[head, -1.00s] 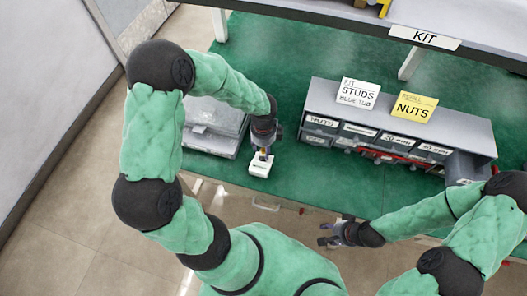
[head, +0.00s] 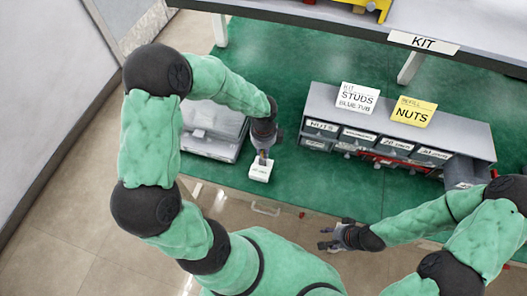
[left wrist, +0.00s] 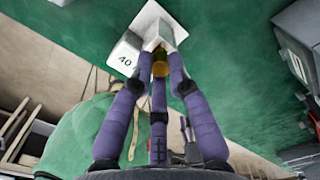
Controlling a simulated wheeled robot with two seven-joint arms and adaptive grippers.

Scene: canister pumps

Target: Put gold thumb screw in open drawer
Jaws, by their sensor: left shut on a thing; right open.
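My left gripper (head: 262,158) points down over a small white labelled block (head: 260,172) on the green bench. In the left wrist view, its purple fingers (left wrist: 160,58) are shut on the gold thumb screw (left wrist: 160,68). The white block's label reads 40 (left wrist: 125,59). I cannot tell whether the screw still touches the block. In the head view the screw is mostly hidden by the fingers. A grey drawer (head: 463,170) stands pulled out at the right end of the grey cabinet. My right gripper (head: 328,238) is open and empty by the bench's front edge.
The grey drawer cabinet (head: 470,142) carries a white STUDS card (head: 358,97) and a yellow NUTS card (head: 412,112). A grey case (head: 212,130) lies left of my left gripper. Bare green bench (head: 310,190) lies between the block and the drawer.

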